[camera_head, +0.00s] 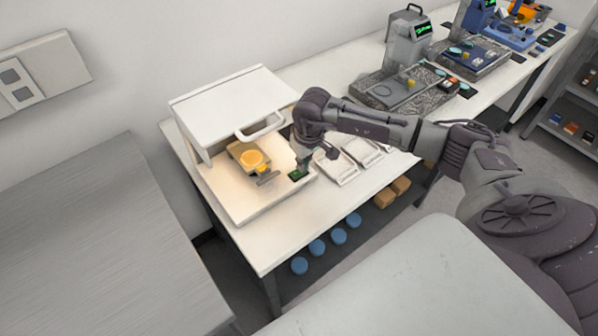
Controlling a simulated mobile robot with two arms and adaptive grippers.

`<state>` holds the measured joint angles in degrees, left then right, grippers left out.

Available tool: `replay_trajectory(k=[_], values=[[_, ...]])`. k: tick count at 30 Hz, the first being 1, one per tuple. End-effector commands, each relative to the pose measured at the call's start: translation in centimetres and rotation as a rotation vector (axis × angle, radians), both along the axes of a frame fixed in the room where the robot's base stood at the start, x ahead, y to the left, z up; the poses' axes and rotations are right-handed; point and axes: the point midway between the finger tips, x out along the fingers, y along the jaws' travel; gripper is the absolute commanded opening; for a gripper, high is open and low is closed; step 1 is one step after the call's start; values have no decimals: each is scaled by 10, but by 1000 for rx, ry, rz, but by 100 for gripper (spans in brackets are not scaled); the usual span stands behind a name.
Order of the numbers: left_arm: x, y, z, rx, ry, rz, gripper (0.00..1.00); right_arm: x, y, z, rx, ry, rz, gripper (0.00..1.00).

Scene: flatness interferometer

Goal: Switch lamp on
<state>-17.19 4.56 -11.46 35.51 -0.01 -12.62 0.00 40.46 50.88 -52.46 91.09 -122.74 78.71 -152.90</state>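A white box-shaped instrument (228,98) with a handle (262,128) stands at the left end of the white bench, its front open. Inside is a yellow-orange unit (254,159) with a round bright disc; the interior looks warmly lit. A small dark panel with green marks (299,176) sits at the right front of the instrument's base. My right gripper (303,164) points down just above this panel, at the instrument's right side. Its fingers are small and partly hidden, so I cannot tell their opening or whether they touch the panel. My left gripper is out of view.
Two white trays (338,168) lie right of the gripper. Grey granite plates with gauge stands (408,45) stand farther along the bench. Blue round items (317,246) and brown boxes (392,192) sit beneath. A grey table (95,240) is at left.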

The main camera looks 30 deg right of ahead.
Motion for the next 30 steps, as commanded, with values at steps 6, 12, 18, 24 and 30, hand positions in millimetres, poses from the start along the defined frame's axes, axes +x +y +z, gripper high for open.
replay_trajectory(k=[6,12,18,24,30], values=[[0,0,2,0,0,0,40,0,0,4,0,-1,0,0],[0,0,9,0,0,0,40,1,0,19,-1,-1,0,0],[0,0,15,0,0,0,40,0,0,35,-1,-1,1,0],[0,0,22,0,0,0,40,0,0,51,0,-1,1,0],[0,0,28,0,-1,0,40,0,0,67,0,-1,0,0]])
